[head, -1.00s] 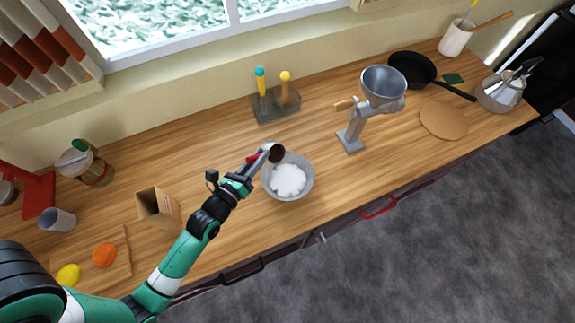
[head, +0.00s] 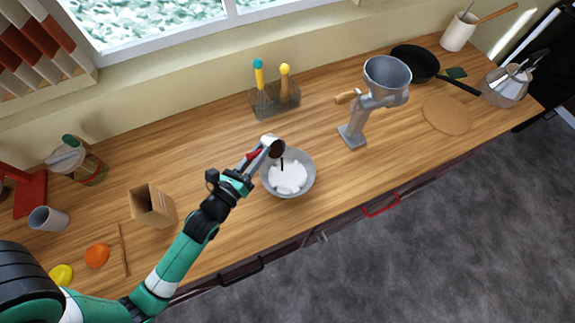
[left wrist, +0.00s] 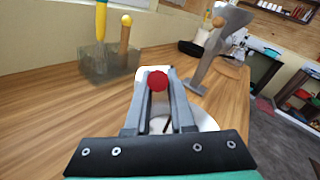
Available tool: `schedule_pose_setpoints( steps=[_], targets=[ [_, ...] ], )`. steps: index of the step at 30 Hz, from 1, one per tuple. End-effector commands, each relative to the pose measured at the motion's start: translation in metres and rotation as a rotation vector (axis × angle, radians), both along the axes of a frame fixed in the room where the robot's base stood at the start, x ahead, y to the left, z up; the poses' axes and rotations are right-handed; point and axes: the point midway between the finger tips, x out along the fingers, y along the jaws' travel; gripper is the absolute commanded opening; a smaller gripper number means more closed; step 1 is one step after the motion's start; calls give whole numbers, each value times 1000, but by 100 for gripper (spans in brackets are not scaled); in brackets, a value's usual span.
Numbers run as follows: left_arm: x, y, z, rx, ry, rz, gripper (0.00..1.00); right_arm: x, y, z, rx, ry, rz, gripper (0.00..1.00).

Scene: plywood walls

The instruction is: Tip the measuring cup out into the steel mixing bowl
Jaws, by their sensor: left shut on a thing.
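The steel mixing bowl (head: 309,176) stands on the wooden counter, with white stuff inside. My left gripper (head: 256,157) is shut on the measuring cup (head: 268,141) by its red handle. The cup is held tilted above the bowl's far left rim, its dark inside facing the bowl. A thin dark stream hangs from the cup's mouth down to the white stuff. In the left wrist view the handle's red end (left wrist: 157,81) sits between the fingers, with part of the bowl (left wrist: 208,123) behind them. My right gripper is not in view.
A grain mill (head: 355,125) stands right of the bowl, and a utensil holder (head: 276,105) stands behind it. A cardboard box (head: 153,206) is to the left.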

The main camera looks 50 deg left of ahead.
Motion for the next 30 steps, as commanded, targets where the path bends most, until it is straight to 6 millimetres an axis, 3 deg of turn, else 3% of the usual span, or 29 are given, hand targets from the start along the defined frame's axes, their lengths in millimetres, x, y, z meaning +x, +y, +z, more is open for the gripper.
schedule_pose_setpoints(
  steps=[30],
  targets=[
    [0, -6, -10, 116, 1, 1, 0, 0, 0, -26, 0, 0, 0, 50]
  ],
)
